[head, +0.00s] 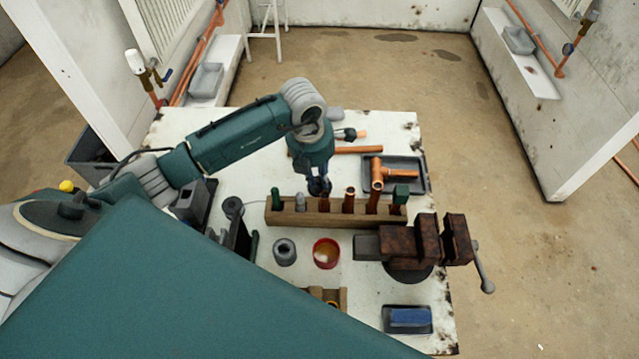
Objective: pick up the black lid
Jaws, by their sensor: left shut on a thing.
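My left gripper (319,182) hangs down over the white workbench (270,166), just behind the wooden rack (335,218). A grey pot (284,252) and a red tin (326,252) with brownish contents stand in front of the rack. My right gripper is not in view.
A rusty vise (412,244) sits at the bench's right edge. A grey tray (414,170) with copper fittings lies behind it. A blue block (408,318) lies in a dark tray at the front right. Copper pieces and a green-topped one stand in the rack.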

